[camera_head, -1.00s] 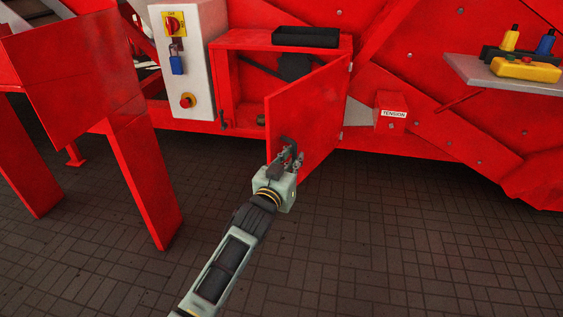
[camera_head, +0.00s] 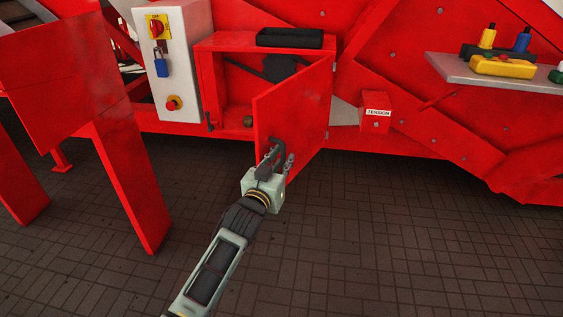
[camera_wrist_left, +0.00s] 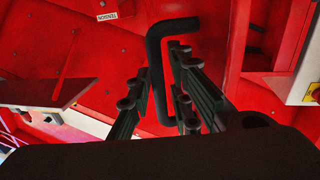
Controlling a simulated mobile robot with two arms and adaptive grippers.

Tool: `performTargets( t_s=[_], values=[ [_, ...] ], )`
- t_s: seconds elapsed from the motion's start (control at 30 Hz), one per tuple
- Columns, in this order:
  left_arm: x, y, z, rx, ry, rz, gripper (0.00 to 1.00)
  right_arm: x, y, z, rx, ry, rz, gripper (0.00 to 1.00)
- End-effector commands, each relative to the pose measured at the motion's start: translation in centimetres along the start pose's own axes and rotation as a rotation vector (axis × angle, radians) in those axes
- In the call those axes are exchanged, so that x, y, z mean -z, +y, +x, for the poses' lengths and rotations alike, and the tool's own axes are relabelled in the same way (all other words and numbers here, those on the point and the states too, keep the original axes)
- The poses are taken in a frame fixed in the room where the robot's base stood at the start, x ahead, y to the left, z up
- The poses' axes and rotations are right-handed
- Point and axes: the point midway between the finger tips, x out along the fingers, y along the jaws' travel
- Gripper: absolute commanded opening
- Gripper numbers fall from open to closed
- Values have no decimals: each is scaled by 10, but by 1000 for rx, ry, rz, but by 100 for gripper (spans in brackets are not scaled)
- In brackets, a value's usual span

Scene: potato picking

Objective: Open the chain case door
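The red chain case door (camera_head: 295,112) stands open, swung out toward me from its hinge on the right side of the chain case (camera_head: 212,92). Its free edge is at the left, and part of the inside shows beyond it. A black bent handle (camera_wrist_left: 157,75) is on the door's outer face. My left gripper (camera_head: 277,160) is at this handle, low on the door. In the left wrist view, the handle's bar lies between the spread fingers (camera_wrist_left: 160,85), with gaps visible beside it. Firm contact cannot be made out. My right gripper is not in view.
A white control box (camera_head: 175,65) with a red-yellow switch and blue padlock stands left of the case. Red machine legs (camera_head: 130,180) are at the left. A grey shelf (camera_head: 455,70) holds yellow and blue items at upper right. The paved floor (camera_head: 380,230) in front is clear.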

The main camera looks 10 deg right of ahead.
Motion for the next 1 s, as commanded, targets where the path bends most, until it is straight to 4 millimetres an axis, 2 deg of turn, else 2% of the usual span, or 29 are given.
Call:
performTargets(
  t_s=[0.27, 0.8, 1.0],
  values=[
    [0, -1, -16, 1, 1, 0, 19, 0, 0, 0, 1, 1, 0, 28],
    [-1, -1, -101, 1, -1, 1, 19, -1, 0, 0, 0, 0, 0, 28],
    [-1, -1, -118, 1, -2, 1, 19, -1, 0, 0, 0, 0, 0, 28]
  ],
)
